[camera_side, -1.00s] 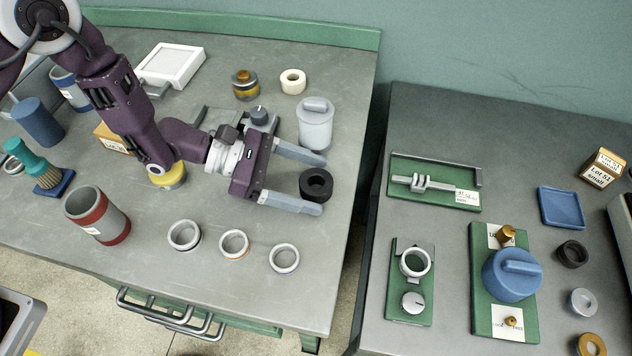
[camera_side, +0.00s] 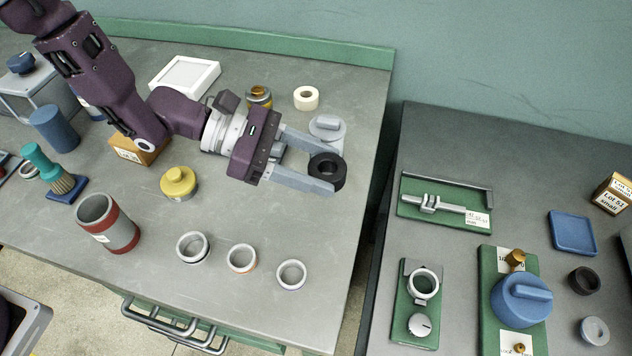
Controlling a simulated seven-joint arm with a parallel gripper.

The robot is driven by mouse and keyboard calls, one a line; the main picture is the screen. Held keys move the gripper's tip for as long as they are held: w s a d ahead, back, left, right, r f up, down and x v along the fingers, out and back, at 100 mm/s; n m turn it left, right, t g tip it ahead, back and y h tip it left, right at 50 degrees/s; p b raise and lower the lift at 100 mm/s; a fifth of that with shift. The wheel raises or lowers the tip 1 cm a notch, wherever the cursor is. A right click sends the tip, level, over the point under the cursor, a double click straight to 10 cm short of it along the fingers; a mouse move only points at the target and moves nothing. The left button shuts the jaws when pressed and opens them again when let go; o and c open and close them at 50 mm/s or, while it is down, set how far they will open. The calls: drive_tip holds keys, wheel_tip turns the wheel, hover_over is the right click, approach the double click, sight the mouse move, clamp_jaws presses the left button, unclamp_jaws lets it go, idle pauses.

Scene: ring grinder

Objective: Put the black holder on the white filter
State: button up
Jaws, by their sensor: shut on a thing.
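My gripper (camera_side: 322,170) is shut on a black ring-shaped piece with a central hole, which looks like the black holder (camera_side: 328,172). The ring sits between the fingertips, above the right side of the left table. A pale grey-white lidded canister (camera_side: 328,128) stands just behind it, partly hidden by the fingers and the ring. A cream-white ring (camera_side: 306,98) lies farther back. A white square frame (camera_side: 184,77) lies at the back left. I cannot tell which of these pale things is the white filter.
Three small rings (camera_side: 242,258) stand near the left table's front edge. A yellow-topped pot (camera_side: 179,183) and a red-banded cup (camera_side: 107,222) are left of them. A gap separates the right table, which holds green fixtures (camera_side: 446,203) and a blue-topped piece (camera_side: 521,299).

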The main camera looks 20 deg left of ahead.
wheel_tip(320, 180, up, 11)
drive_tip(key=n+t+y, duration=0.5)
drive_tip(key=n+t, duration=0.4)
hover_over(174, 80)
drive_tip(key=s+d, duration=0.3)
wheel_tip(174, 80, down, 15)
drive_tip(key=shift+s+f, duration=0.15)
drive_tip(key=shift+f, duration=0.3)
drive_tip(key=shift+f, duration=0.1)
drive_tip(key=o, duration=1.4)
